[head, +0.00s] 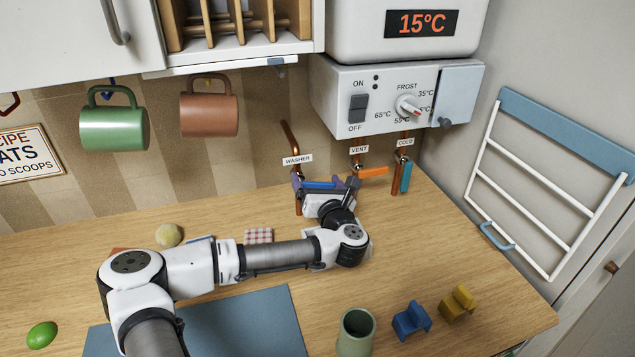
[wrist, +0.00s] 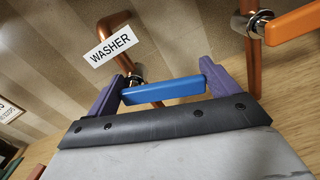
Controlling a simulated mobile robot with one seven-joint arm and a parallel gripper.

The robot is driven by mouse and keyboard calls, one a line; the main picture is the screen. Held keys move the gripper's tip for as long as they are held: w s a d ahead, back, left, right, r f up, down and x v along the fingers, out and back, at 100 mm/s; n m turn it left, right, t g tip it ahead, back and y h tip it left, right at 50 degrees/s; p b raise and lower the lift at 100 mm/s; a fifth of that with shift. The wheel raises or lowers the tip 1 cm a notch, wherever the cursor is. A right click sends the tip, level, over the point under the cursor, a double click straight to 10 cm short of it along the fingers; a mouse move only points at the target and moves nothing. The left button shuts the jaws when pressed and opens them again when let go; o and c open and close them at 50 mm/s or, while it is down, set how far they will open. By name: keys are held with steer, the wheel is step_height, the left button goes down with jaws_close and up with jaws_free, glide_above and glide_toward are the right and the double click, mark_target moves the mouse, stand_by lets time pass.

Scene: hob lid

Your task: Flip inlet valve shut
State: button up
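The blue lever (head: 320,185) of the valve under the WASHER label (head: 297,160) lies roughly level, crosswise to its copper pipe. In the wrist view the same blue lever (wrist: 165,90) spans most of the gap between my purple fingers. My gripper (head: 325,182) is open at this valve, with one finger near each end of the lever. In the wrist view my gripper (wrist: 165,68) has its left finger beside the pivot and its right finger close to the lever's free end. I cannot tell whether either finger touches it. No valve in view is labelled inlet.
To the right, the VENT valve has a level orange lever (head: 373,171) and the COLD valve a hanging teal lever (head: 406,177). The heater control box (head: 385,95) is above. A green cup (head: 356,333) and a blue mat (head: 235,325) are on the counter.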

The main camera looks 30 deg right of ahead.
steer(key=c, duration=0.7)
steer(key=shift+f+b, duration=0.1)
steer(key=shift+b, duration=0.3)
steer(key=shift+n+b, duration=1)
steer(key=shift+b, duration=0.1)
steer(key=shift+a+r+n+b, duration=0.1)
steer(key=shift+r+n+b, duration=0.4)
steer(key=shift+r+n, duration=0.2)
steer(key=o, duration=1.2)
steer(key=shift+c, duration=0.2)
steer(key=b+v, duration=0.4)
steer(key=v, duration=0.9)
steer(key=shift+s+a, duration=0.15)
steer(key=shift+s, duration=0.25)
